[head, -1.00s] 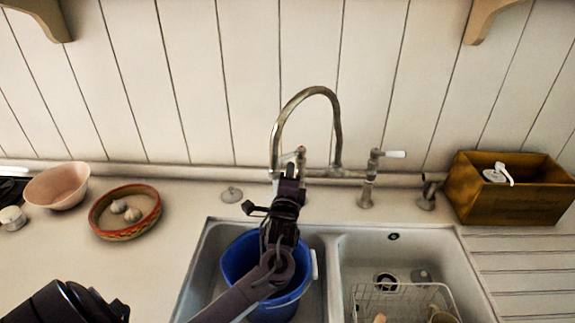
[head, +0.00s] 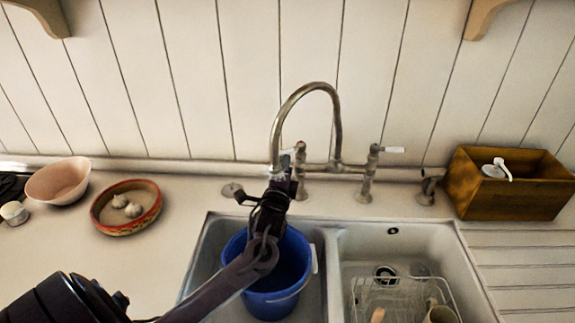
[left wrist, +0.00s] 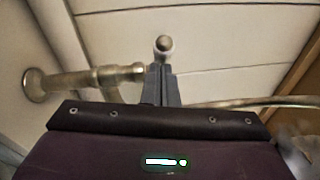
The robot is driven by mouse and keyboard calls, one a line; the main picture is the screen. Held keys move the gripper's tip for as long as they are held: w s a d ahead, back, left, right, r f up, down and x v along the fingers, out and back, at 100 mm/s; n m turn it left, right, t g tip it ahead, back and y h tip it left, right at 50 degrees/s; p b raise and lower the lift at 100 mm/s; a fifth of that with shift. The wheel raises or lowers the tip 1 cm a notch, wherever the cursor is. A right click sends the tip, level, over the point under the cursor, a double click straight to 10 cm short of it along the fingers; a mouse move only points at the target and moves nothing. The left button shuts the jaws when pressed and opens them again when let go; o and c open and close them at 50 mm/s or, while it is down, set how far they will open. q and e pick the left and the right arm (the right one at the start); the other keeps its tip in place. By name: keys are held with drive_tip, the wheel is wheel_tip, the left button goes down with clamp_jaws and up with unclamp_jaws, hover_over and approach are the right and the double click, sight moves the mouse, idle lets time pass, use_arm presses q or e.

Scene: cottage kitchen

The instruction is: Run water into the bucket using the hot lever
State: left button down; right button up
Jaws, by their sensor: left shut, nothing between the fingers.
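The blue bucket (head: 293,262) stands upright in the left sink basin, partly hidden by my left arm. The curved metal tap (head: 339,120) rises behind it, its spout end hidden near my gripper. The hot valve (head: 300,158), with a reddish mark, is left of the white-handled valve (head: 368,170). My left gripper (head: 281,176) is shut and empty, close to the hot valve. In the left wrist view the shut fingertips (left wrist: 162,68) are just below a rounded knob (left wrist: 163,44), probably the hot lever's end. I cannot tell whether they touch, or whether water runs.
A wooden box (head: 510,200) stands at the right. A patterned bowl with garlic (head: 127,228) and a pink bowl (head: 58,182) are on the left counter, with free room before them.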

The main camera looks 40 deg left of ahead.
use_arm(q)
drive_tip(key=a+m+h+b, duration=0.1)
drive_tip(key=m+h, duration=0.1)
drive_tip(key=h, duration=0.1)
drive_tip(key=w+a+m+t+h+b, duration=0.1)
drive_tip(key=a+m+h, duration=0.1)
drive_tip(key=h, duration=0.1)
drive_tip(key=a+m+h+b, duration=0.1)
drive_tip(key=a+h, duration=0.1)
drive_tip(key=h, duration=0.1)
drive_tip(key=shift+w+m+t+h, duration=0.15)
drive_tip(key=shift+m+t+h, duration=0.15)
drive_tip(key=shift+m+h, duration=0.1)
drive_tip(key=shift+a+r, duration=0.1)
drive_tip(key=shift+a, duration=0.05)
idle(0.3)
